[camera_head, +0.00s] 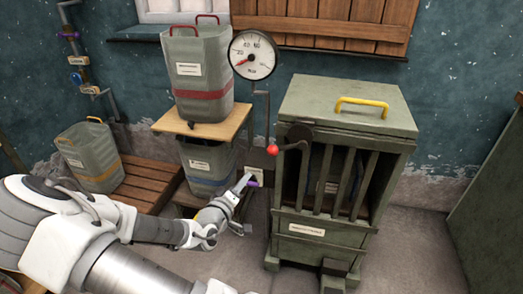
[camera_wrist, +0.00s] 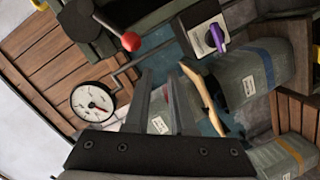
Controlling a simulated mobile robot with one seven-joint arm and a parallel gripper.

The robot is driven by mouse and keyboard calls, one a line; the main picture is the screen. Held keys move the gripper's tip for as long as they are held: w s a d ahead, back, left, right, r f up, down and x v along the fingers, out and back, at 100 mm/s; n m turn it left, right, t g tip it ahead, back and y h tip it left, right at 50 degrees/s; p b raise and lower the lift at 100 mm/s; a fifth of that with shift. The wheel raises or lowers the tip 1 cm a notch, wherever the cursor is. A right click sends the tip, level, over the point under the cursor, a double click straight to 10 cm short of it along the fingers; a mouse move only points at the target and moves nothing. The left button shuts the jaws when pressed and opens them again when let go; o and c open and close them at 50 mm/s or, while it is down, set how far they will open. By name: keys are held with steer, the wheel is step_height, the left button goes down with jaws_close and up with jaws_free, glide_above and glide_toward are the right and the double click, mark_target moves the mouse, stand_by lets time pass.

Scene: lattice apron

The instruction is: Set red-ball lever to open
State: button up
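The red ball (camera_head: 273,150) tips a dark lever (camera_head: 292,138) on the upper left front corner of the green-grey cabinet (camera_head: 395,118). The lever slopes down and left from its dark pivot, with the ball at its low end. In the wrist view the red ball (camera_wrist: 131,41) is above and left of my fingertips, on the dark lever arm (camera_wrist: 108,25). My gripper (camera_head: 243,183) is below and left of the ball in the head view, apart from it. In the wrist view my gripper (camera_wrist: 160,78) shows two separate fingers with an empty gap.
A switch plate with a purple knob (camera_wrist: 217,35) is near my fingertips. A dial gauge (camera_head: 253,54) on a bent pipe stands above the ball. Grey bins (camera_head: 197,70) and a wooden stand (camera_head: 225,128) are left. Floor is clear right of the cabinet.

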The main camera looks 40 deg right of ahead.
steer(key=w+r+m+y+p, duration=0.1)
steer(key=w+r+y+p, duration=0.1)
steer(key=w, duration=0.1)
steer(key=w+r+m+g+y+p, duration=0.1)
steer(key=w, duration=0.1)
steer(key=shift+m, duration=0.3)
jaws_close()
steer(key=d+r+m+g+y+p, duration=0.2)
steer(key=d+r+m+g+p, duration=0.15)
steer(key=r, duration=0.45)
steer(key=d+r+m+g+y+p, duration=0.1)
steer(key=d+r+m+g+p, duration=0.15)
steer(key=r+p, duration=0.35)
steer(key=b, duration=0.3)
glide_above(268, 151)
steer(key=shift+t, duration=0.3)
steer(key=f, duration=0.8)
steer(key=shift+w+f, duration=0.3)
steer(key=shift+w, duration=0.05)
steer(key=shift+s+f, duration=0.3)
steer(key=shift+f, duration=0.55)
steer(key=shift+f, duration=0.1)
